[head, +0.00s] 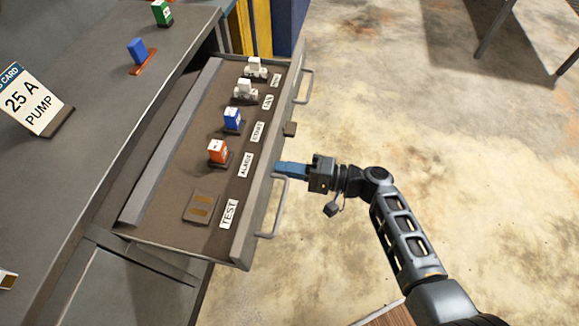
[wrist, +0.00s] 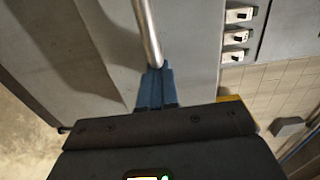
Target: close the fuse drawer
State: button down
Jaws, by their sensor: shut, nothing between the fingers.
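The fuse drawer (head: 178,172) stands pulled out from the grey bench in the head view. Its front panel (head: 251,222) faces right and carries two bar handles, a near one (head: 275,208) and a far one (head: 305,87). My gripper (head: 279,168) is shut and empty, its blue fingers pointing left at the front panel, beside the upper end of the near handle. In the wrist view the shut fingertips (wrist: 155,72) lie at the end of a metal handle bar (wrist: 148,32). Whether they touch the panel or handle I cannot tell.
Inside the drawer are two white fuses (head: 244,90), a blue fuse (head: 233,119), an orange fuse (head: 217,151) and an empty TEST slot (head: 201,207). The bench (head: 88,105) holds a 25 A PUMP card (head: 33,100) and loose fuses.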

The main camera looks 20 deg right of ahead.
jog(key=shift+a, duration=0.1)
jog(key=b+x, duration=0.8)
jog(key=x, duration=0.6)
jog(key=b+x, duration=0.9)
jog(key=x, duration=0.5)
jog(key=shift+w+a+f, duration=0.15)
jog(key=shift+w+f, duration=0.05)
jog(key=shift+w+a+r+b, duration=0.1)
jog(key=shift+w+a+b, duration=0.25)
jog(key=shift+a, duration=0.1)
jog(key=shift+a+r, duration=0.15)
jog(key=shift+r, duration=0.1)
jog(key=shift+a, duration=0.1)
